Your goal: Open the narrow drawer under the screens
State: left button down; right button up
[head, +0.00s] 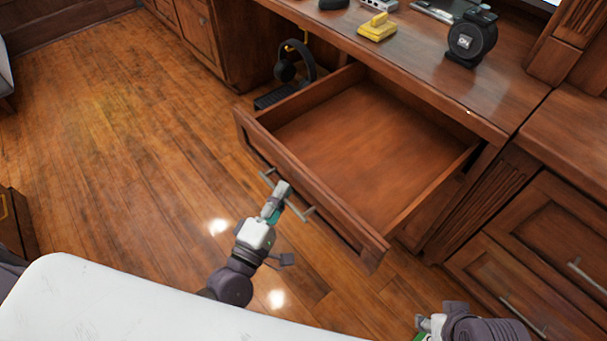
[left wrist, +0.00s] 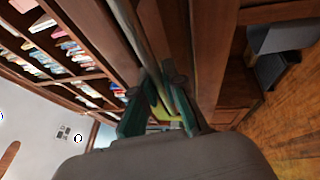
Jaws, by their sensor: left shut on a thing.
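The narrow wooden drawer (head: 370,150) is pulled well out from under the desk top, and its inside is empty. A metal bar handle (head: 308,213) runs along its front panel. My left gripper (head: 278,196) is shut on this handle near its middle. In the left wrist view the teal fingers of my left gripper (left wrist: 160,105) close around the bar (left wrist: 150,35). My right gripper (head: 425,328) is only partly in view at the bottom edge, and its jaws cannot be made out. The screens are mostly out of view.
On the desk (head: 420,70) are a yellow object (head: 377,27) and a round black device (head: 471,36). Headphones (head: 293,63) are below the desk, left of the drawer. Cabinet drawers (head: 545,250) stand at the right. The wooden floor (head: 130,140) at the left is clear.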

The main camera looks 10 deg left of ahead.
pick_arm(q)
jog(key=shift+s+a, duration=0.6)
jog(key=shift+s, duration=0.3)
jog(key=c, duration=1.5)
grip_release()
jog(key=v, duration=1.2)
jog(key=shift+f, duration=0.15)
